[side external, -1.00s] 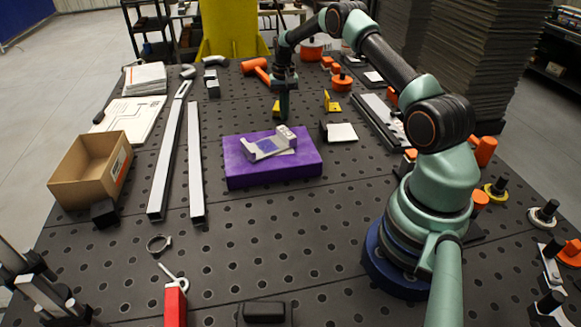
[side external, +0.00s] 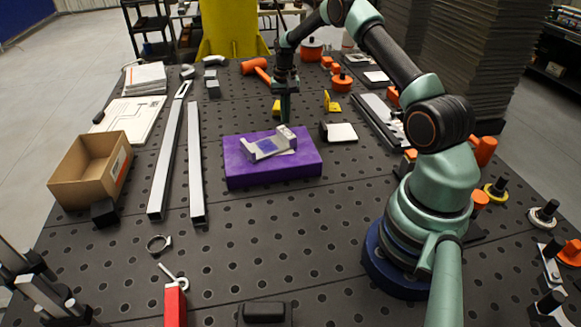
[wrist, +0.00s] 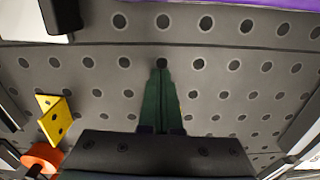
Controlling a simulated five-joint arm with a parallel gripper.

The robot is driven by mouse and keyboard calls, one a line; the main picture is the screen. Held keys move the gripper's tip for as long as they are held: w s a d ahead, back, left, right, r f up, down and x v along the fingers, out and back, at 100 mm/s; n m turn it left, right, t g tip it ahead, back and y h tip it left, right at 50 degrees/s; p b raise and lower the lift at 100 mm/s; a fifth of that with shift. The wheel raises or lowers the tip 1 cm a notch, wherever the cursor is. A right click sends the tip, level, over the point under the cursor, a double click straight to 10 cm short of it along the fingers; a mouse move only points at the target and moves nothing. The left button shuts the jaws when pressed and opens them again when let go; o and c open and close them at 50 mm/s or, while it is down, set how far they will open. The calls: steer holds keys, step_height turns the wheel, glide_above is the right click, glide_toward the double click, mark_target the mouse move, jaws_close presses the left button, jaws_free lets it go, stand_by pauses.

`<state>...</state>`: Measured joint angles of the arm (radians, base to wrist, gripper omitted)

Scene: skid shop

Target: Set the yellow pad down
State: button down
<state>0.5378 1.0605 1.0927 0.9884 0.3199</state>
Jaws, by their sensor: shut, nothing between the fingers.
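A small yellow block (side external: 276,107) sits on the dark perforated table, partly hidden behind my gripper; I cannot tell whether they touch. In the wrist view only a thin yellow sliver shows beside the fingers. A second yellow piece, an angled bracket with holes (side external: 332,102), stands to the right, and it also shows at the left of the wrist view (wrist: 55,118). I cannot tell which one is the pad. My gripper (side external: 286,119) points down, its green fingers (wrist: 161,70) shut together and empty, just behind the purple block.
The purple block (side external: 235,173) carries a grey metal bracket (side external: 268,147). A white plate with a black end (side external: 341,132) lies to the right. Two long metal bars (side external: 196,165) and an open cardboard box (side external: 80,175) are at left.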

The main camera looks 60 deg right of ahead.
steer(key=s+a+r+n+t, duration=0.1)
steer(key=a+r, duration=0.3)
steer(key=r, duration=0.5)
steer(key=a+r+n, duration=0.1)
steer(key=a+r, duration=0.3)
steer(key=r, duration=0.5)
steer(key=s+a+r+n+t, duration=0.25)
steer(key=s+a+r, duration=0.3)
steer(key=a, duration=0.35)
steer(key=s+a+n+t, duration=0.2)
steer(key=s+a+n, duration=0.3)
steer(key=s+a, duration=0.5)
steer(key=shift+s+a+r, duration=0.25)
steer(key=shift+s+a, duration=0.15)
steer(key=shift+s, duration=0.4)
